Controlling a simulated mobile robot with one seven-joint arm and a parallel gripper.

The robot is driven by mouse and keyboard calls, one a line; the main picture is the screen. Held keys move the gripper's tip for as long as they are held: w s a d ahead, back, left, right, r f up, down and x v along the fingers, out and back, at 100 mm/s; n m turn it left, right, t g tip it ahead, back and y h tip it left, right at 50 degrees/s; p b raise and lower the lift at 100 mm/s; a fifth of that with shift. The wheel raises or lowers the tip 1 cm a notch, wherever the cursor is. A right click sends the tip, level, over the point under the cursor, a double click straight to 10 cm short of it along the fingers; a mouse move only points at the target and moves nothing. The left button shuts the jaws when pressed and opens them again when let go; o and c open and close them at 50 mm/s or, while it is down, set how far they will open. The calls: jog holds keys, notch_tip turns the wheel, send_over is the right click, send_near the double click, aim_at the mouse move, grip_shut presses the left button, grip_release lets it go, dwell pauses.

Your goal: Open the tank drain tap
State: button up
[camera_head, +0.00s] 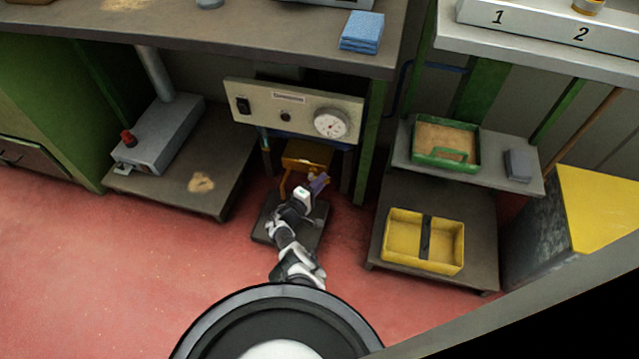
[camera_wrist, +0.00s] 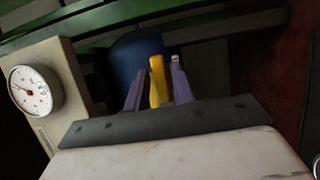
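A yellow bar (camera_wrist: 156,80), which looks like a tap lever, stands between the two purple fingers of my gripper (camera_wrist: 157,84) in the wrist view. The fingers are close along both sides of it and appear shut on it. A dark blue rounded body (camera_wrist: 130,58) lies behind the fingers. In the head view my gripper (camera_head: 318,184) is low under the bench, in front of a yellow-orange body (camera_head: 307,151). My arm hides part of this area, and I cannot make out the spout or the tap's opening.
A control panel (camera_head: 262,108) with a dial gauge (camera_head: 331,123) hangs just above my gripper; the gauge also shows in the wrist view (camera_wrist: 35,90). Bench legs stand close by. A yellow tray (camera_head: 398,252) is to the right, a grey machine (camera_head: 165,138) left. Red floor is clear front left.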

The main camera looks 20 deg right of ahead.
grip_shut()
jog(key=shift+n, duration=0.4)
jog(key=shift+w+a+r+n+t+h+b, duration=0.1)
jog(key=shift+r+n+t+h+b, duration=0.25)
jog(key=shift+n, duration=0.95)
jog(key=shift+w+a+r+n+t+h+b, duration=0.15)
jog(key=shift+r+n+t+b, duration=0.4)
jog(key=shift+n, duration=0.75)
jog(key=shift+a+r+n+t+h+b, duration=0.1)
jog(key=shift+r+n+t+h+b, duration=0.15)
jog(key=shift+n+t, duration=0.7)
jog(key=shift+n+g, duration=0.25)
jog(key=shift+n, duration=0.2)
jog(key=shift+o, duration=1.6)
grip_release()
